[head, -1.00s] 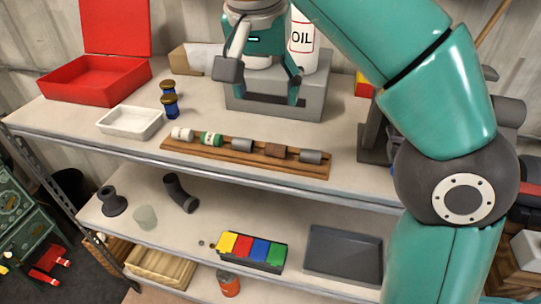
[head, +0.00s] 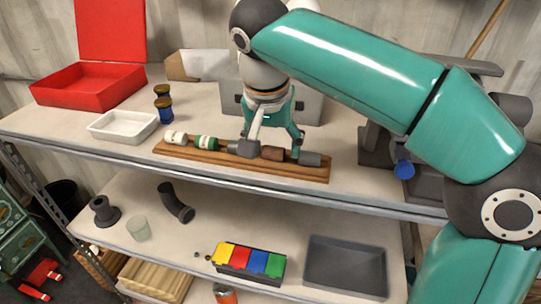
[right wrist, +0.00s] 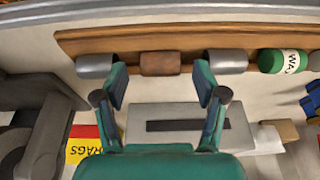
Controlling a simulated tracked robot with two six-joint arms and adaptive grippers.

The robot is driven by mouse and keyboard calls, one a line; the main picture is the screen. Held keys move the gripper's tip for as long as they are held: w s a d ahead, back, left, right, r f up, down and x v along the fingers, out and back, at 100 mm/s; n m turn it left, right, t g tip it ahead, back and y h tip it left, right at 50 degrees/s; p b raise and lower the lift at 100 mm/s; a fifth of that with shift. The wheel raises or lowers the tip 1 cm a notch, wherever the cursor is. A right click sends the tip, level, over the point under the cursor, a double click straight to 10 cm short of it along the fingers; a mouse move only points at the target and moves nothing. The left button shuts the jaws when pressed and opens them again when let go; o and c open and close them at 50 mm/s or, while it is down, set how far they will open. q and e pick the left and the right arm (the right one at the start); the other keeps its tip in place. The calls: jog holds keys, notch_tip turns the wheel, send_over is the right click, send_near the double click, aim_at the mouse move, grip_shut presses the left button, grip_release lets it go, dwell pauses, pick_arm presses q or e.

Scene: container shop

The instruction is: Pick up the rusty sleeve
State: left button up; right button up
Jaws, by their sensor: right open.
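The rusty sleeve (head: 272,153) is a short brown cylinder lying on a long wooden rack (head: 215,164) on the upper shelf, between two grey sleeves. It also shows in the right wrist view (right wrist: 160,63), with a grey sleeve (right wrist: 95,66) and another grey sleeve (right wrist: 225,62) on either side. My right gripper (head: 270,142) is open and empty close to the rusty sleeve. In the right wrist view its fingers (right wrist: 160,84) stand apart, their tips near the two grey sleeves. My left gripper is not in view.
A green-banded can (head: 207,143) and a white can (head: 175,138) lie on the rack's left. Behind is a grey box (head: 310,108).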

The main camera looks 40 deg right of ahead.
jog(key=shift+w+f, duration=0.1)
jog(key=shift+f, duration=0.1)
jog(key=c, duration=1.3)
